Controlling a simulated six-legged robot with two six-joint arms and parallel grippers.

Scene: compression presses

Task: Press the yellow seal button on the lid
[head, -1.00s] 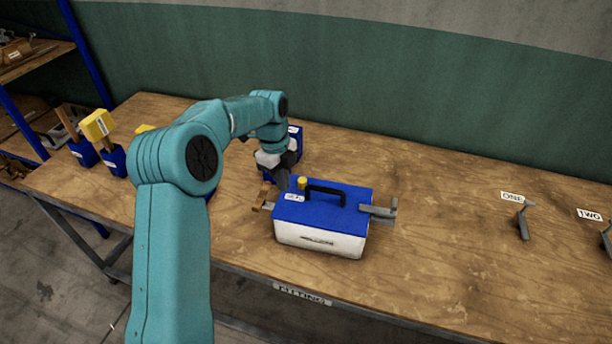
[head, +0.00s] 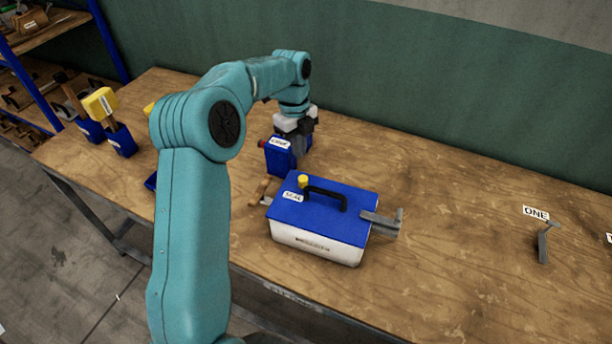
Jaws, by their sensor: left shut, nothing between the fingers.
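The yellow seal button (head: 303,181) stands up from the back left part of the blue lid (head: 325,225), behind a white label that reads SEAL. The lid sits on a white box (head: 318,246) and has a black handle (head: 326,198) in its middle. My left gripper (head: 299,160) is shut and empty. It points down behind the button, above and apart from it, in front of a blue labelled block. My right gripper is out of view.
A grey clamp (head: 385,222) sticks out at the box's right side, and a wooden-handled part (head: 259,193) at its left. A blue block (head: 279,155) with a red part stands behind.

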